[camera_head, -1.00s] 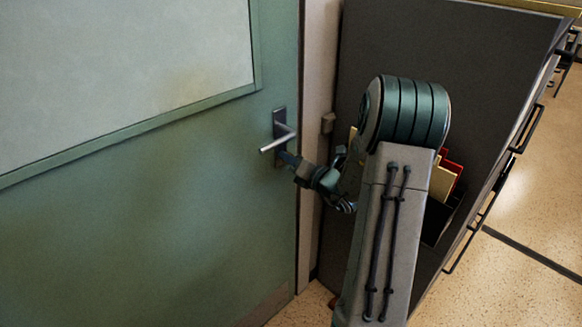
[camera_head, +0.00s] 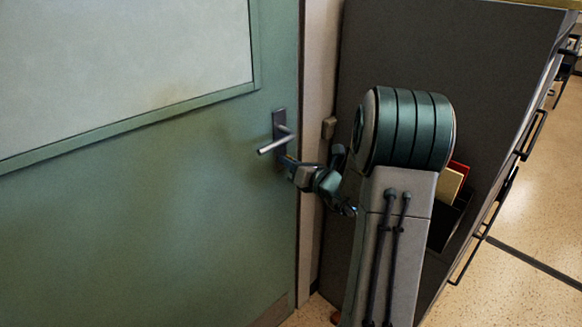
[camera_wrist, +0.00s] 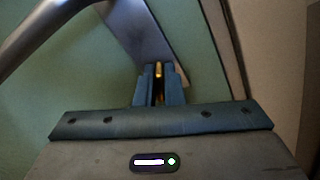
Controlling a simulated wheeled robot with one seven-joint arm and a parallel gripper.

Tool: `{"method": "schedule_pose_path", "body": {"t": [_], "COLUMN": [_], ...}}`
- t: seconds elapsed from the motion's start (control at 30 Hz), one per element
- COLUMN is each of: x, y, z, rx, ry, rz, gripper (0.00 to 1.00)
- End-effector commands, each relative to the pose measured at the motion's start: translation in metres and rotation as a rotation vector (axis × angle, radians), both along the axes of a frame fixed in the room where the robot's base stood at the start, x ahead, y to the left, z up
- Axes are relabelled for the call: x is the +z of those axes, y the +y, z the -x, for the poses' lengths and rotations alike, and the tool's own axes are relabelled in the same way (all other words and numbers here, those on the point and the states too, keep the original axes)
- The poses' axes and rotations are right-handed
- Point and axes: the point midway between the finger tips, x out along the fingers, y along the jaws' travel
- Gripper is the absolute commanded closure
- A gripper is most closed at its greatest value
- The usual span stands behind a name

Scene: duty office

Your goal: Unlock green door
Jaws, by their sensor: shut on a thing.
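The green door (camera_head: 170,220) fills the left of the head view and looks closed against its frame. Its metal lever handle (camera_head: 274,145) sits on a dark lock plate (camera_head: 279,122) near the right edge; the lever points left. My gripper (camera_head: 288,162) is just below the lever, at the lower end of the plate. In the wrist view my gripper (camera_wrist: 158,76) is shut on a thin brass-coloured key (camera_wrist: 158,70), mostly hidden between the fingers. The fingertips are close against the plate (camera_wrist: 145,35). The keyhole is hidden, so I cannot tell how deep the key sits.
A dark grey cabinet (camera_head: 400,50) stands right beside the door frame (camera_head: 313,80), close to my arm. A dark holder with red and cream folders (camera_head: 450,182) is on its side. Open speckled floor (camera_head: 540,190) lies at the far right.

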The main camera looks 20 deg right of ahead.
Motion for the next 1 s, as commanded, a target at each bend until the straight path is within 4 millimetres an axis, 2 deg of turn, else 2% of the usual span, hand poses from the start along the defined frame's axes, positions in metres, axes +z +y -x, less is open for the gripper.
{"method": "schedule_pose_path", "body": {"t": [1.0], "x": [-0.0019], "y": [0.0006], "z": [-0.0001], "rx": [0.001], "ry": [-0.169], "rz": [0.461], "gripper": [1.00]}}
